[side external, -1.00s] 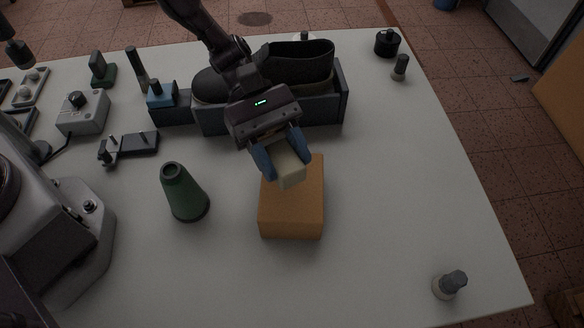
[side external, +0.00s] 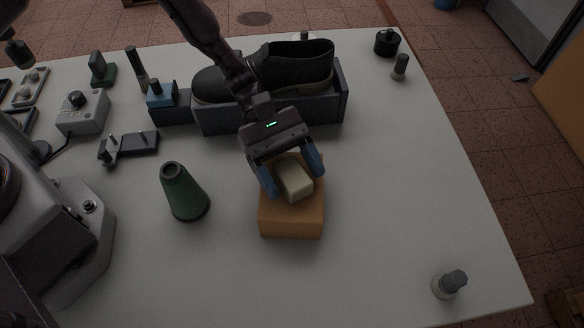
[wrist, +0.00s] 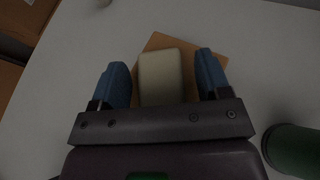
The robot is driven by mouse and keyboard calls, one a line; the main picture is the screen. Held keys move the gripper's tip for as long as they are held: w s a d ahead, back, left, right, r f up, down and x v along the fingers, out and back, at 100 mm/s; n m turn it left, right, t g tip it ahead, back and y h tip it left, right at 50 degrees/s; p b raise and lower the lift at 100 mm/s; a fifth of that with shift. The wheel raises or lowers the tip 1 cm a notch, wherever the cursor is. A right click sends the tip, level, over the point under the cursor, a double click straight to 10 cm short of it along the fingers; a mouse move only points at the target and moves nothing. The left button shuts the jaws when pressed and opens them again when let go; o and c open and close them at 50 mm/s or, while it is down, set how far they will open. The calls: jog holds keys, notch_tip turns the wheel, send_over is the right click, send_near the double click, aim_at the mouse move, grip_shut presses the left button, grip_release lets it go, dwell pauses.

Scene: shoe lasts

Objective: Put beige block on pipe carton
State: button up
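The beige block (side external: 295,183) rests on top of the orange-brown pipe carton (side external: 291,222), towards its back half. My gripper (side external: 295,186) is just above the carton with its blue fingers apart, one on each side of the block. In the wrist view the block (wrist: 161,77) lies between the open fingers of my gripper (wrist: 165,80), with a gap on both sides. The carton (wrist: 212,63) shows beneath the block and sticks out around it.
A green cone (side external: 185,194) stands left of the carton. A dark shoe (side external: 292,66) sits in a grey holder (side external: 272,113) behind. The table right of the carton is clear.

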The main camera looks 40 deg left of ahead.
jog(key=shift+r, duration=0.1)
jog(key=shift+w+a+r, duration=0.1)
jog(key=shift+a+r, duration=0.05)
jog(key=shift+a, duration=0.05)
jog(key=v, duration=1.2)
jog(key=s+a+r+m+t+y, duration=0.2)
jog(key=s+a+r+m+y, duration=0.15)
jog(key=r, duration=0.35)
jog(key=s+a+r+m+t+y, duration=0.1)
jog(key=s+a+r+m+y, duration=0.1)
jog(key=a+r+m+y, duration=0.3)
jog(key=s+a+r+m+t+y, duration=0.4)
jog(key=s+a+r+t, duration=0.3)
jog(key=s+r, duration=0.3)
jog(key=shift+s+a+m+t, duration=0.3)
jog(key=shift+s+a+m, duration=0.25)
jog(key=shift+s+a, duration=0.4)
